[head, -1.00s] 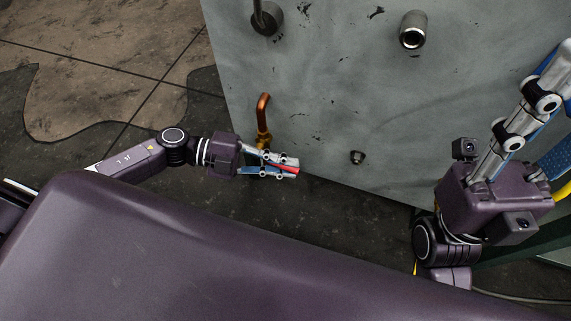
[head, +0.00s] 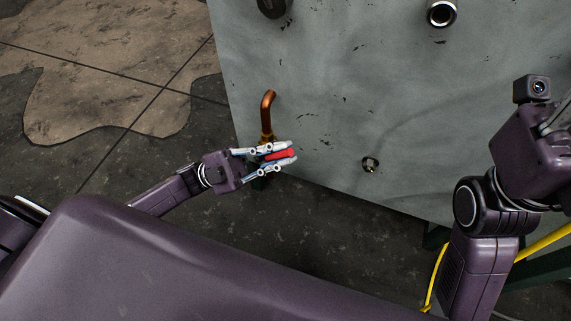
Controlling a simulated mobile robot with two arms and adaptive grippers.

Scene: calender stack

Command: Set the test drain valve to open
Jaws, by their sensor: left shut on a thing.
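The test drain valve shows as a brass body (head: 266,136) below a bent copper pipe (head: 268,103) on the left side of the grey panel. Its red lever handle (head: 280,155) points right and slightly up in the picture. My left gripper (head: 292,152) is shut on the red handle, with a finger on each side of it. The gripper hides the handle's inner end and the lower part of the valve. My right gripper's purple body (head: 535,150) is at the right edge, away from the valve; its fingertips are out of frame.
The grey panel (head: 340,90) carries a dark fitting (head: 273,6), a metal pipe stub (head: 441,13) and a small brass plug (head: 370,164). A yellow hose (head: 437,275) runs near my right arm. The floor left of the panel is clear.

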